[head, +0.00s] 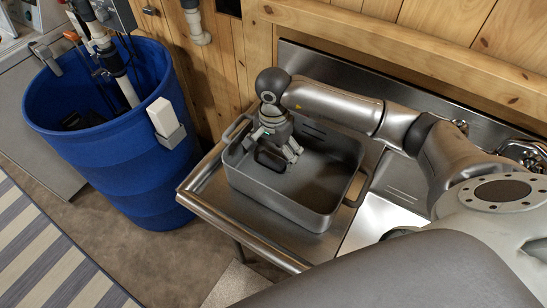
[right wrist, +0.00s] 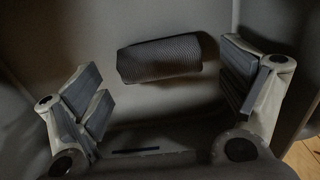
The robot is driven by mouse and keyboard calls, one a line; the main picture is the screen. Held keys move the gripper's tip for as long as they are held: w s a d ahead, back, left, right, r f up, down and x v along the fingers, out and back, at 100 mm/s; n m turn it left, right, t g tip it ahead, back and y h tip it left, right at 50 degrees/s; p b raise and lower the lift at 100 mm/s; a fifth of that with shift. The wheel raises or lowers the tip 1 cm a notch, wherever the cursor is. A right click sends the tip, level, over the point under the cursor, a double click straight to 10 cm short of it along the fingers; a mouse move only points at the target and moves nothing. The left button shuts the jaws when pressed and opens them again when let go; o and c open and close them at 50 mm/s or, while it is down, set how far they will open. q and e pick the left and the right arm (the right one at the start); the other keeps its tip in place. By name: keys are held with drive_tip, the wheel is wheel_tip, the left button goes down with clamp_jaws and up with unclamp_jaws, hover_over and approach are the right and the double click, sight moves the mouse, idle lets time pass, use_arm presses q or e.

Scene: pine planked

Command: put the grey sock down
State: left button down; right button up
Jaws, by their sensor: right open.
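The grey sock (right wrist: 160,60) shows in the right wrist view as a dark grey, ribbed, rolled bundle. It lies on the floor of a grey metal pan (head: 318,219), beyond my fingertips and between their lines. My right gripper (head: 276,150) is inside the pan, near its back left part, pointing down. In the right wrist view its two fingers (right wrist: 170,95) are wide apart with nothing between them, and a gap shows on each side of the sock. In the head view the gripper and shadow largely hide the sock. My left gripper is not in view.
The pan stands on a steel counter (head: 212,205) with a raised rim, with a handle at each end. A blue barrel (head: 110,160) stands to the left, holding pipes. A pine plank wall (head: 205,75) rises behind. A striped rug (head: 45,255) lies on the floor.

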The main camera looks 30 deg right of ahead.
sight(273, 156)
wheel_tip(273, 156, up, 8)
drive_tip(key=shift+r+b, duration=0.15)
drive_tip(key=shift+b, duration=0.9)
drive_tip(key=shift+r, duration=0.7)
